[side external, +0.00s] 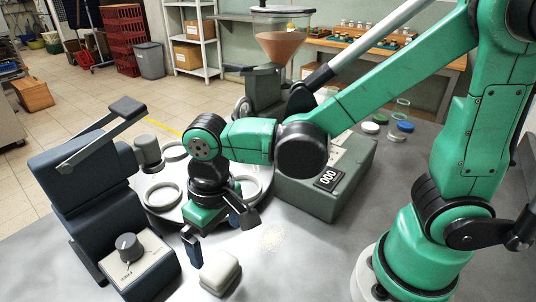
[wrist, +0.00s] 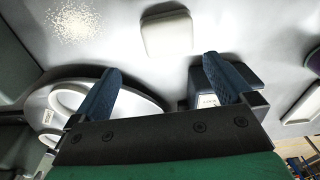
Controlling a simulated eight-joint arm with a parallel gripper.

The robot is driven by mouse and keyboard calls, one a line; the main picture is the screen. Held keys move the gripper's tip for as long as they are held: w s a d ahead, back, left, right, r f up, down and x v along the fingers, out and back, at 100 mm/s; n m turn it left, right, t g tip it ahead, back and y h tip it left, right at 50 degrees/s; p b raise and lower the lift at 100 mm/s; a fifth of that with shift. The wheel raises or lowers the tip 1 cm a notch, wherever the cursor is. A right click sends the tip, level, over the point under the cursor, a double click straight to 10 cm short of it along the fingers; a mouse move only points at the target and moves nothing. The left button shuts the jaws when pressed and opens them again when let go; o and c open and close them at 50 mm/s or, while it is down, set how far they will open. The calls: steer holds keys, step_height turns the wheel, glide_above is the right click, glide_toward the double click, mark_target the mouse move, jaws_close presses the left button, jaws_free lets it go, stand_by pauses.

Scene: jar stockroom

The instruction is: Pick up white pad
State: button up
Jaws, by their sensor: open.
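The white pad (side external: 219,272) is a small rounded block lying on the grey table, in front of my gripper in the side external view. In the wrist view the white pad (wrist: 166,33) lies at the top centre, beyond the fingertips and roughly in line with the gap between them. My gripper (side external: 219,232) is open and points down above the table, apart from the pad. Its two blue fingers also show in the wrist view (wrist: 162,68), with nothing between them.
A dark machine with a knob (side external: 128,246) stands left of the pad. A round turntable with white rings (side external: 160,194) is behind my gripper. A grey box with a counter (side external: 327,178) stands to the right. Pale grains (side external: 273,238) are scattered on the table, with clear surface beyond.

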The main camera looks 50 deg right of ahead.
mark_target(219, 265)
steer(key=shift+s+a+f+g, duration=0.3)
steer(key=shift+a+f, duration=0.3)
steer(key=shift+a, duration=0.05)
steer(key=shift+f, duration=2.75)
steer(key=c, duration=1.1)
steer(key=shift+o, duration=0.2)
steer(key=shift+r, duration=0.2)
step_height(219, 265, up, 20)
steer(key=shift+f, duration=0.15)
